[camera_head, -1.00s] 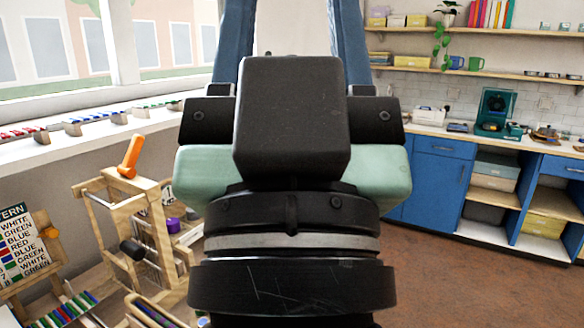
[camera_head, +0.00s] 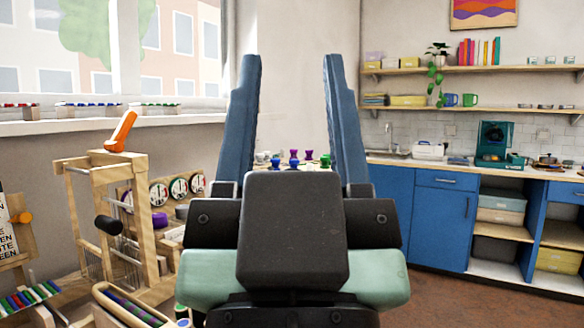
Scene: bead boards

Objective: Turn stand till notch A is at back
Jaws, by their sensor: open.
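My gripper (camera_head: 291,62) fills the middle of the head view. Its two blue fingers point up and stand wide apart, with nothing between their tips. I cannot make out a stand or a notch marked A, and I cannot tell whether these pieces belong to the stand.
A wooden frame loom (camera_head: 150,215) with an orange handle (camera_head: 122,130) stands at the left. Beside it are round dials (camera_head: 179,189) and a tray of coloured rods (camera_head: 125,305). Blue cabinets (camera_head: 437,225) line the right wall. Open floor shows at the lower right.

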